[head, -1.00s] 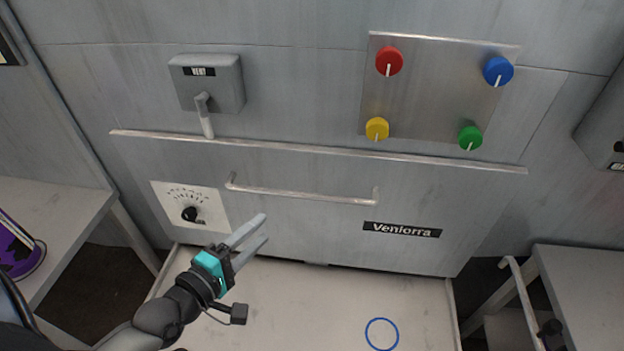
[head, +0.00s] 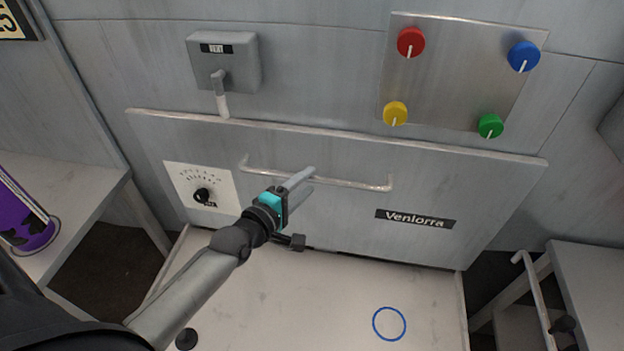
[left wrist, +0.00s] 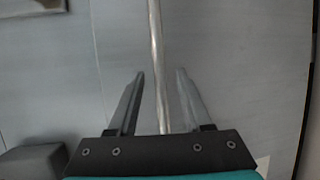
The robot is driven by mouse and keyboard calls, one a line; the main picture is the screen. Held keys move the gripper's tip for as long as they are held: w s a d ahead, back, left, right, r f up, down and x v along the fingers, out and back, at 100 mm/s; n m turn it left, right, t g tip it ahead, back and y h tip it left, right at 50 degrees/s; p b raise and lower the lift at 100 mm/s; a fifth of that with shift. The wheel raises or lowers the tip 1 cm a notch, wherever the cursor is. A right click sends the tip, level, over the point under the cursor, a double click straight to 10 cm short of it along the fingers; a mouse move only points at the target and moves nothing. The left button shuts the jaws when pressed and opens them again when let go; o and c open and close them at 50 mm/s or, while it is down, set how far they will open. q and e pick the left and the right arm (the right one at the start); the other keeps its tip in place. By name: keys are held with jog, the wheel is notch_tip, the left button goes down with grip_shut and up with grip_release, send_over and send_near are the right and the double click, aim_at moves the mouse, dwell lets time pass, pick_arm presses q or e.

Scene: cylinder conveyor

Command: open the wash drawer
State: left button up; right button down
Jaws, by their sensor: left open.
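A grey metal front panel (head: 330,225) marked "Veniorra" carries a horizontal bar handle (head: 355,184) in the head view. No wash label is readable on it. My left gripper (head: 303,178) is at the middle of the handle, its fingers pointing at the panel and covering part of the bar. In the left wrist view the handle bar (left wrist: 154,40) runs lengthwise between the open fingers of the left gripper (left wrist: 160,85), with a gap on each side. My right gripper is in neither view.
A lever box (head: 225,62), a knob plate (head: 460,70) with coloured knobs, and a dial (head: 202,195) surround the handle. A pale surface (head: 300,300) with a blue ring (head: 389,324) lies below. A purple object (head: 30,225) stands at left on a side table.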

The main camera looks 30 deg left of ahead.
pick_arm(q)
jog(key=shift+x, duration=1.4)
jog(key=shift+c, duration=0.3)
grip_shut()
